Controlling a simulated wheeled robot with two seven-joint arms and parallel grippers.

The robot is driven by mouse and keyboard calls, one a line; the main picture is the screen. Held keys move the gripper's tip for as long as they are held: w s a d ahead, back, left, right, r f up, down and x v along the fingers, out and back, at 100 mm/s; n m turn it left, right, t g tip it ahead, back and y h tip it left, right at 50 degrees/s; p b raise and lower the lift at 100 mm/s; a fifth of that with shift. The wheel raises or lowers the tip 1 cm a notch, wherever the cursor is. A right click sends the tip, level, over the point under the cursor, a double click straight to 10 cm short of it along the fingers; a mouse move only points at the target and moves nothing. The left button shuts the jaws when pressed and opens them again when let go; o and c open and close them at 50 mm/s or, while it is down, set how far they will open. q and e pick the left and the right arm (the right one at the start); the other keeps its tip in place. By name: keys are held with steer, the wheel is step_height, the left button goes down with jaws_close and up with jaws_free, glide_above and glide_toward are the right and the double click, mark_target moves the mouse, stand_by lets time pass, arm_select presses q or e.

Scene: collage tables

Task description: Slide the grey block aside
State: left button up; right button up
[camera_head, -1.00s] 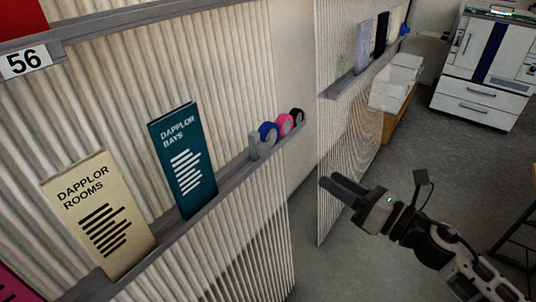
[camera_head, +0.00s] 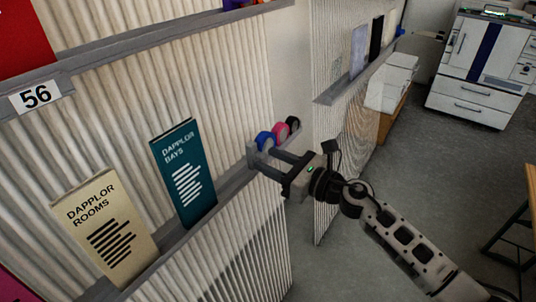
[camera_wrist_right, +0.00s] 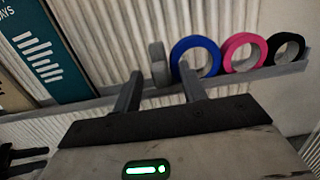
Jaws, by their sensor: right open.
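The grey block (camera_head: 252,156) stands on the narrow ledge (camera_head: 232,184), at the left end of a row of tape rolls. In the right wrist view the grey block (camera_wrist_right: 159,66) is upright, just left of the blue roll. My right gripper (camera_head: 267,159) is open at the ledge and covers part of the block in the head view. In the right wrist view its two fingers (camera_wrist_right: 163,80) point toward the ledge, with the block appearing between them. I cannot tell whether a finger touches it. My left gripper is not recognisable in either view.
Blue (camera_wrist_right: 195,44), pink (camera_wrist_right: 242,40) and black (camera_wrist_right: 286,48) tape rolls stand right of the block. A teal booklet (camera_head: 184,172) and a cream booklet (camera_head: 104,228) lean on the ledge to the left. A dark part at the wrist view's lower left is unclear.

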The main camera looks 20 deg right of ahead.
arm_select(q)
steer(key=shift+s+f, duration=0.15)
arm_select(e)
steer(key=shift+w+a, duration=0.45)
steer(key=shift+w, duration=0.05)
jaws_close()
steer(key=shift+s+a, duration=0.2)
steer(key=shift+a, duration=0.05)
steer(key=s+a+p, duration=0.1)
steer(key=a, duration=0.1)
steer(key=s+a+p, duration=0.1)
steer(key=s+a, duration=0.1)
steer(key=s+a+p, duration=0.1)
steer(key=s+a, duration=0.1)
steer(key=shift+s+a, duration=0.1)
steer(key=shift+a, duration=0.25)
arm_select(q)
steer(key=shift+a+r, duration=0.3)
steer(key=shift+r, duration=0.45)
arm_select(e)
jaws_free()
